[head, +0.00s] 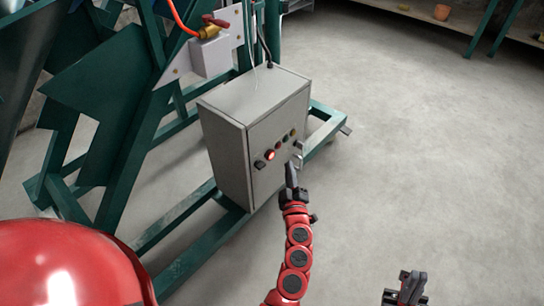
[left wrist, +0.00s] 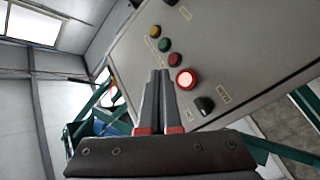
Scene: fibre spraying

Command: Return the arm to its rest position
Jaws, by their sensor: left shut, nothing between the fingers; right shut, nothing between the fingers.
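My left gripper (head: 291,172) is shut and empty, at the end of a red arm in front of the grey control box (head: 225,150). In the left wrist view its fingers (left wrist: 160,80) point at the panel (left wrist: 220,45), just left of a glowing red light (left wrist: 186,79). I cannot tell whether the fingertips touch the panel. My right gripper (head: 410,284) is shut and empty, low at the bottom right of the head view, away from the box.
The panel has a black knob (left wrist: 204,105) and red (left wrist: 175,60), green (left wrist: 164,45) and yellow (left wrist: 155,31) buttons. A green steel frame (head: 130,150) surrounds the box. A valve (head: 210,30) with an orange hose is above. The floor (head: 430,140) to the right is clear.

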